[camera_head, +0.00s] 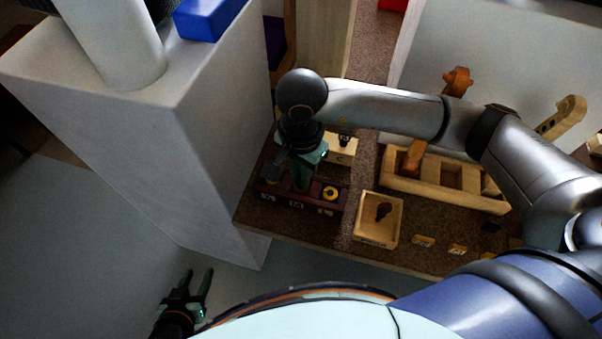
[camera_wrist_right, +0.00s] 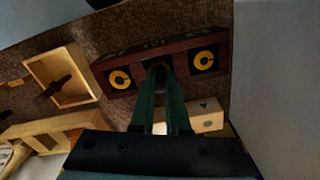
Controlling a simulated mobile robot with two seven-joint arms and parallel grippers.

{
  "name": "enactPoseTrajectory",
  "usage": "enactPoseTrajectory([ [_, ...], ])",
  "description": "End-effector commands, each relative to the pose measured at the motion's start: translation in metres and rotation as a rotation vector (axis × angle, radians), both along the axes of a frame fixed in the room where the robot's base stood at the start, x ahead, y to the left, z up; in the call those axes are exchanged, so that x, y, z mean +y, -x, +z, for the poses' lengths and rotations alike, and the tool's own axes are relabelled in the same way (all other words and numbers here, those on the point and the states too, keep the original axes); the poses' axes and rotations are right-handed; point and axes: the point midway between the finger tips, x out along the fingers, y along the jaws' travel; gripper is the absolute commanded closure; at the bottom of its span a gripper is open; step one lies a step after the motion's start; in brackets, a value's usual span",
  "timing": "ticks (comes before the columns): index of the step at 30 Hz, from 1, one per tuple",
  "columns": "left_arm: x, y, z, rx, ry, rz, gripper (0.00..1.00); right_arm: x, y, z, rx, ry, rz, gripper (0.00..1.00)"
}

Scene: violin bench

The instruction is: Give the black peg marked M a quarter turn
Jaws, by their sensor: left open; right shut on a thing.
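A dark red-brown block (camera_head: 318,205) lies on the brown bench top, with small labels on its front that I cannot read. My right gripper (camera_head: 301,186) reaches down onto its middle place. In the right wrist view my right gripper (camera_wrist_right: 160,76) is shut on a small black thing at that middle place, taken to be the black peg marked M; the fingers hide most of it. A yellow ring-like mark (camera_wrist_right: 120,79) shows on one side and another yellow mark (camera_wrist_right: 204,60) on the other. My left gripper (camera_head: 191,289) is open and empty, low at the left, away from the bench.
A pale wooden tray (camera_head: 364,237) with a brown piece stands right of the block. A longer wooden box (camera_head: 480,201) with compartments stands behind it. A pale block (camera_head: 341,157) sits behind the dark one. A tall white pillar (camera_head: 150,120) stands close on the left.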

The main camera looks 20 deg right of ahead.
Motion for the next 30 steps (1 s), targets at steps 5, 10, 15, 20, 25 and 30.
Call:
enactPoseTrajectory([
  [5,0.0002,0.0008,-0.0039,0.003,-0.001,0.0,0.54,-0.0006,0.0001,-0.0008,0.0,0.002,-0.162,1.0],
  [10,0.0005,0.0008,-0.0038,0.003,-0.001,0.001,0.54,-0.0006,0.0002,-0.0005,0.001,0.003,-0.187,1.0],
  [15,0.0006,0.0008,-0.0043,0.003,-0.001,0.001,0.54,-0.0006,0.0002,-0.001,0.001,0.003,-0.196,1.0],
  [20,0.0007,0.0008,-0.0084,0.003,-0.001,0.001,0.54,-0.0006,0.0003,-0.0018,0.001,0.003,-0.335,1.0],
  [25,0.0008,0.0006,-0.0096,0.003,-0.001,0.001,0.54,-0.0007,0.0004,-0.001,0.002,0.004,-0.448,1.0],
  [30,0.0007,0.0004,-0.009,0.002,-0.001,0.002,0.54,-0.0006,0.0005,-0.0008,0.002,0.004,-0.456,1.0],
])
